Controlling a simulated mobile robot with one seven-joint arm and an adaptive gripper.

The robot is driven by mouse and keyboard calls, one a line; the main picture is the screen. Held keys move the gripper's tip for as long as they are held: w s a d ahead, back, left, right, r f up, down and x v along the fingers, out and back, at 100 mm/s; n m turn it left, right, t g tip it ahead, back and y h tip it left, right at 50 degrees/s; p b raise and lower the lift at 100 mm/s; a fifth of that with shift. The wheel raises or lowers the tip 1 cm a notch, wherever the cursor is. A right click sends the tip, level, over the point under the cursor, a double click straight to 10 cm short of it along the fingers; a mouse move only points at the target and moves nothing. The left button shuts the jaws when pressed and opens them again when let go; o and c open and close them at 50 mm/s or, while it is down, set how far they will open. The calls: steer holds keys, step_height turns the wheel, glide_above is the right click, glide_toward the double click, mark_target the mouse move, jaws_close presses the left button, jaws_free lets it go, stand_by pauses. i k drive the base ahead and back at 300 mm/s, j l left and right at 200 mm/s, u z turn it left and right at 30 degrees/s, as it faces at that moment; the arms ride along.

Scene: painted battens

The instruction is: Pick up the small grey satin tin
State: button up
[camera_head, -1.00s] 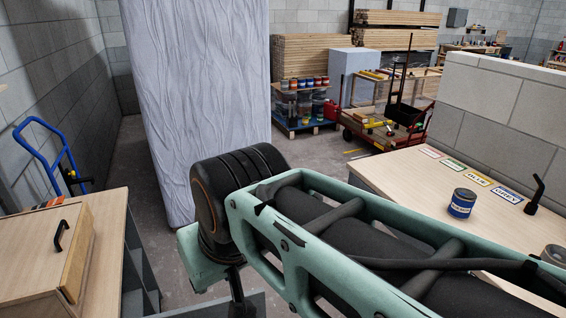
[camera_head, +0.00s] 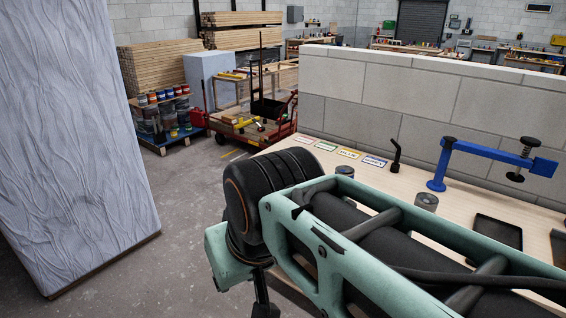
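A small grey cylinder that looks like a grey tin (camera_head: 426,201) stands upright on the pale wooden bench (camera_head: 462,212), behind my arm in the picture. Its lower part is close to the arm's edge, and no label on it can be read. A second tin (camera_head: 345,171) shows only its grey top above my arm; its body is mostly hidden. My green and black arm crosses the lower right of the view. My gripper is not in view.
Several label cards (camera_head: 349,153) lie along the bench's back, with a black hooked handle (camera_head: 396,157) beside them. A blue clamp (camera_head: 480,155) and dark tray (camera_head: 495,231) stand right. A block wall (camera_head: 390,95) backs the bench. A wrapped slab (camera_head: 75,150) stands left; floor between is clear.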

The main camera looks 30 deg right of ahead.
mark_target(427, 200)
steer(key=z, duration=2.05)
steer(key=i+u, duration=0.15)
steer(key=u, duration=0.2)
steer(key=i+l+u, duration=0.1)
steer(key=u, duration=0.25)
steer(key=i+l+u, duration=0.1)
steer(key=u, duration=0.25)
steer(key=i+l+u, duration=0.1)
steer(key=l, duration=0.15)
steer(key=i+l+u, duration=0.1)
steer(key=l, duration=0.2)
steer(key=i+l+u, duration=0.1)
steer(key=l, duration=0.15)
